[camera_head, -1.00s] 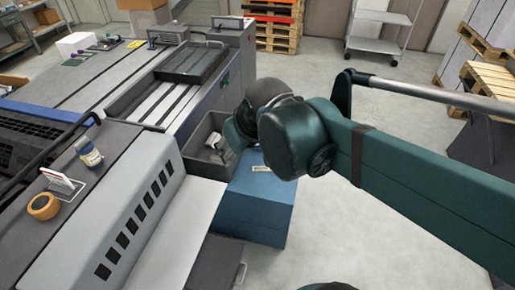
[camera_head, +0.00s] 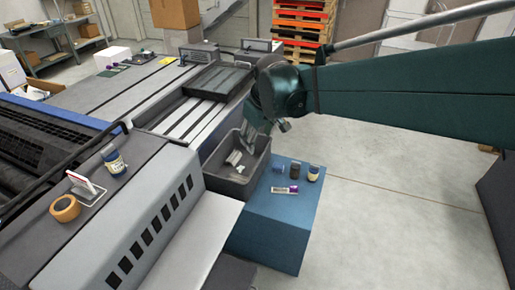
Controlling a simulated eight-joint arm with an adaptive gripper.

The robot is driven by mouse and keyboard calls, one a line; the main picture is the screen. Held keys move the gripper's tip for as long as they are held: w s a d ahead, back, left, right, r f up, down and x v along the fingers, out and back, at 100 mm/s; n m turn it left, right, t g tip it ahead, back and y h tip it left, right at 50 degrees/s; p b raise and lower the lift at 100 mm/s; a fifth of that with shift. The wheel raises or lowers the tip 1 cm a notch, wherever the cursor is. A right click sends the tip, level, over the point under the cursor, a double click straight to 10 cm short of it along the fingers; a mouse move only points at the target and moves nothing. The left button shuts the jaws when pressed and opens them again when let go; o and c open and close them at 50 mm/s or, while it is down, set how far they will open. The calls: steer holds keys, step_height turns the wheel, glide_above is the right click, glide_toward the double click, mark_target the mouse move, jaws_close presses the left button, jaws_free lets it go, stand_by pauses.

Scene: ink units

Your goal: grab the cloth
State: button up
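A pale crumpled item that looks like cloth (camera_head: 236,158) lies inside a dark grey bin (camera_head: 212,176). It is small in the picture, and I cannot tell whether it is one piece or several. My gripper (camera_head: 280,126) hangs at the end of my dark green arm, above the bin's far right edge. It appears apart from the pale item. Its fingers are small and partly covered by my own wrist, so their opening does not show.
The bin stands beside a blue block (camera_head: 268,232) bearing small jars (camera_head: 313,173) and a white-purple tube (camera_head: 285,189). The grey press (camera_head: 130,225) fills the left, with a blue-labelled jar (camera_head: 114,162) and orange tape roll (camera_head: 65,208) on top. Floor at right is clear.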

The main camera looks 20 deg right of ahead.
steer(key=w+d+f+n+g, duration=0.1)
steer(key=w+d+f, duration=0.2)
steer(key=w, duration=0.2)
steer(key=w+d+f+n, duration=0.1)
steer(key=w+d+f, duration=0.2)
steer(key=w, duration=0.2)
steer(key=n+g+b, duration=0.3)
steer(key=n+g, duration=0.1)
glide_above(278, 165)
steer(key=shift+y, duration=0.3)
steer(key=f, duration=3.2)
steer(key=shift+a+f, duration=0.2)
steer(key=shift+f, duration=0.15)
steer(key=shift+d+f, duration=0.2)
steer(key=shift+f, duration=0.25)
steer(key=shift+f, duration=1.3)
steer(key=shift+b, duration=0.3)
